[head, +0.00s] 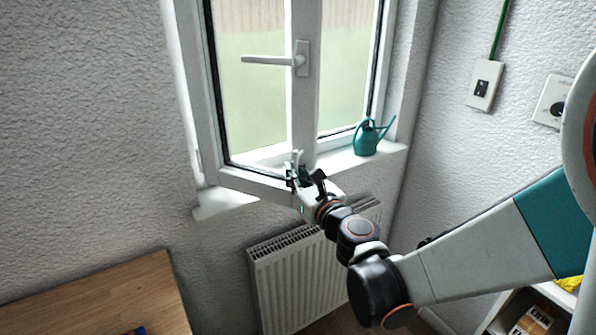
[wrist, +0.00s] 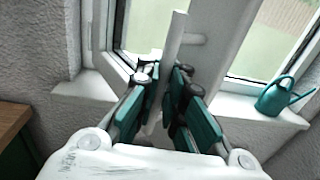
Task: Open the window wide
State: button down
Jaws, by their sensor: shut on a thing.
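The white window sash (head: 304,105) stands swung partly inward, with its lower edge out in front of the sill. Its lever handle (head: 270,60) lies horizontal, high on the sash's right upright and well above my gripper. My gripper (head: 297,172) is at the lower right corner of the sash. In the wrist view, my gripper (wrist: 160,95) has its teal fingers closed around a slim white upright bar (wrist: 172,50). A short stub seems to join this bar to the sash. The fingers hide part of the bar.
A teal watering can (head: 367,137) stands on the right of the sill (head: 390,152); it also shows in the wrist view (wrist: 273,97). A white radiator (head: 300,285) is below the window. A wooden table (head: 100,305) is at lower left, and a white shelf holds boxes at lower right.

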jog(key=shift+s+d, duration=0.1)
jog(key=shift+d, duration=0.05)
jog(key=c, duration=1.7)
grip_release()
jog(key=shift+d, duration=0.25)
jog(key=shift+a, duration=0.1)
jog(key=shift+s, duration=0.1)
jog(key=v, duration=1.1)
jog(key=shift+s, duration=0.35)
